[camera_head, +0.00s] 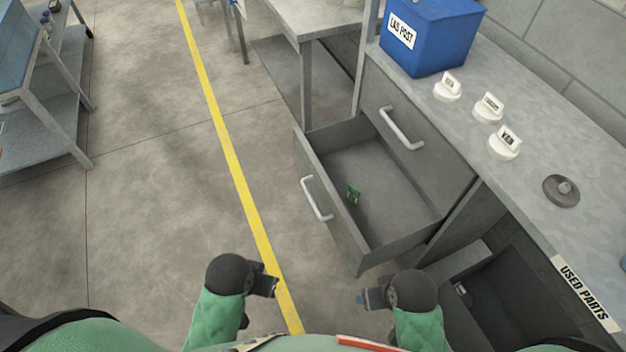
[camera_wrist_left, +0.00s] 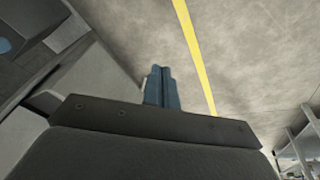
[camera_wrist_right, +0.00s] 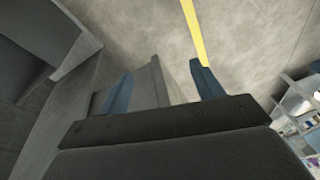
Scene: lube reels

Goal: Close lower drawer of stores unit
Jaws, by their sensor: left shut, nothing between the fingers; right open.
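The lower drawer (camera_head: 378,185) of the grey stores unit is pulled far out. Its front panel carries a pale bar handle (camera_head: 315,198), and a small green item (camera_head: 353,195) lies inside. The upper drawer (camera_head: 418,125) is closed, with its own bar handle (camera_head: 401,128). My left gripper (camera_head: 274,284) is shut and empty, in front of and below the open drawer in the head view, apart from it. The left wrist view shows its fingers together (camera_wrist_left: 161,86). My right gripper (camera_head: 362,298) is open and empty near the drawer's near corner, apart from it. Its spread fingers show in the right wrist view (camera_wrist_right: 160,85).
The unit's top holds a blue box (camera_head: 432,35), several white labelled knobs (camera_head: 488,108) and a grey disc (camera_head: 561,190). An open dark compartment (camera_head: 510,290) lies right, near a "USED PARTS" label (camera_head: 585,293). Floor (camera_head: 150,150) left of the drawer is clear, crossed by a yellow line (camera_head: 222,150).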

